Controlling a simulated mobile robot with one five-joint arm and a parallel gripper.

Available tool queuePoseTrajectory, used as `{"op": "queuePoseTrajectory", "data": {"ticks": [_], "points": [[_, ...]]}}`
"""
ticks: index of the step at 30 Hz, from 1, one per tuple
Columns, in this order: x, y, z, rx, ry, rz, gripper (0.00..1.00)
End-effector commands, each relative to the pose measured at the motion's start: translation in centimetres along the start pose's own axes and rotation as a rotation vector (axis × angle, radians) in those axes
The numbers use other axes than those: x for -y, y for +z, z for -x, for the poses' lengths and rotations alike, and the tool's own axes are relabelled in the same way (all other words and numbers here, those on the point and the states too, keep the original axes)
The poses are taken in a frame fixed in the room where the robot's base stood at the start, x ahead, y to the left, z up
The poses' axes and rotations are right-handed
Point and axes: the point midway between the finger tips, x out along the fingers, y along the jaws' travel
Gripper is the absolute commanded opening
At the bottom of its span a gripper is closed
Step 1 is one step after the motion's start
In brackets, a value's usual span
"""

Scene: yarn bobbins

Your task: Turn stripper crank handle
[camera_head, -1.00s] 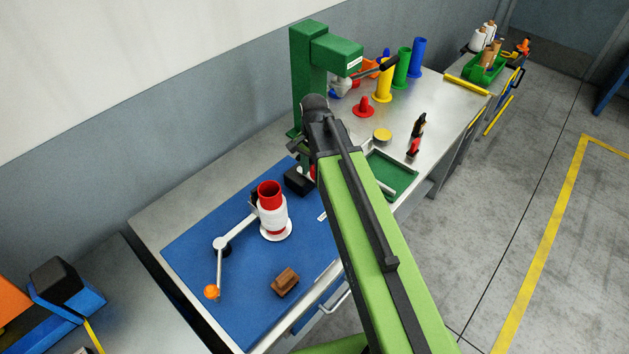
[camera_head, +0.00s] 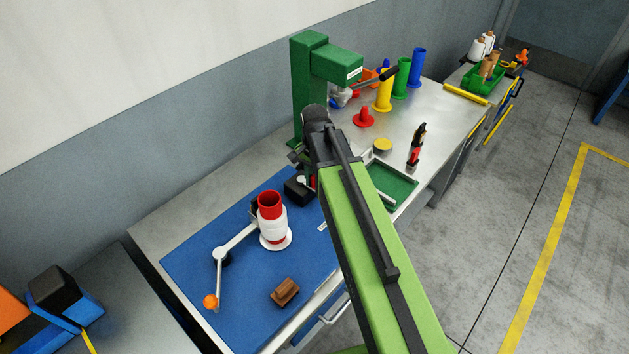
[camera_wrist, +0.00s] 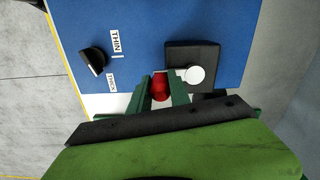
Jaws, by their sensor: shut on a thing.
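A black box (camera_wrist: 192,60) with a round white hub (camera_wrist: 194,75) stands on the blue mat. A red handle knob (camera_wrist: 160,90) sits beside the hub in the wrist view; I take it for the crank handle. My gripper (camera_wrist: 161,80) is shut on this red knob, one green finger on each side. In the head view the box (camera_head: 298,188) shows below my wrist. Only a sliver of the red knob (camera_head: 313,181) shows there, and my arm covers most of the gripper. The link between knob and hub is mostly hidden.
A black dial (camera_wrist: 93,62) lies near THIN and THICK labels. On the mat (camera_head: 195,270) stand a red-and-white bobbin (camera_head: 271,222), a white crank arm with an orange knob (camera_head: 210,301) and a brown block (camera_head: 285,292). A green press (camera_head: 308,85) rises behind my wrist.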

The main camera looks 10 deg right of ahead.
Motion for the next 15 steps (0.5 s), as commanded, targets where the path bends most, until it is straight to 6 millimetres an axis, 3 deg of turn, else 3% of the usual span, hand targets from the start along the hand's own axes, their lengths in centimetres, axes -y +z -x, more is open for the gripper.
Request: {"op": "queuePoseTrajectory", "data": {"ticks": [15], "points": [[0.1, -2.2, 0.0, 0.001, -0.003, 0.366, 0.00]]}}
